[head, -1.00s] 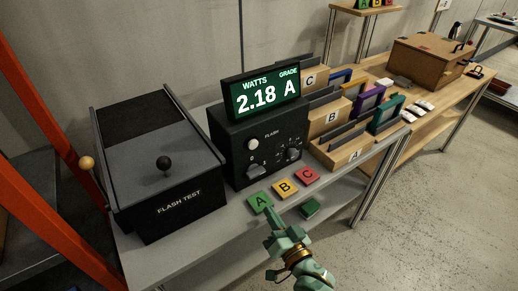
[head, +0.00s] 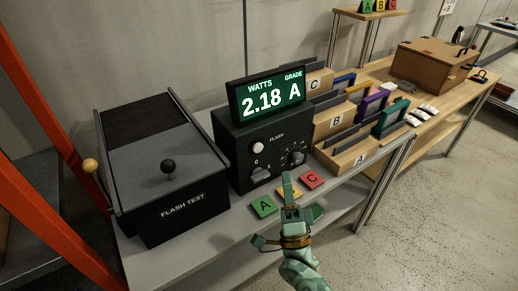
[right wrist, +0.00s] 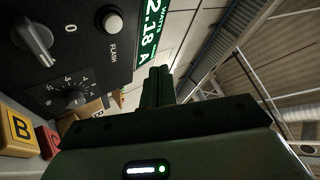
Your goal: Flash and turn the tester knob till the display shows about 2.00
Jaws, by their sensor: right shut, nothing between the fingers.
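The black tester (head: 245,180) stands on the grey bench. Its display (head: 268,97) reads 2.18 watts, grade A. The white FLASH button (head: 258,146) sits on its front panel, above a left knob (head: 260,174) and a right dial knob (head: 297,158). The right wrist view shows the button (right wrist: 112,22), the left knob (right wrist: 35,40) and the dial knob (right wrist: 75,100) close up. My right gripper (head: 288,178) is shut and empty, in front of the panel and apart from both knobs. Its fingers (right wrist: 158,85) are together in the wrist view. My left gripper is not in view.
Green A (head: 264,206), yellow B (head: 284,193) and red C (head: 312,179) tiles lie before the tester, B partly hidden by my gripper. The FLASH TEST box (head: 180,210) stands left. Wooden card bins (head: 352,158) stand right. An orange post (head: 45,150) rises at far left.

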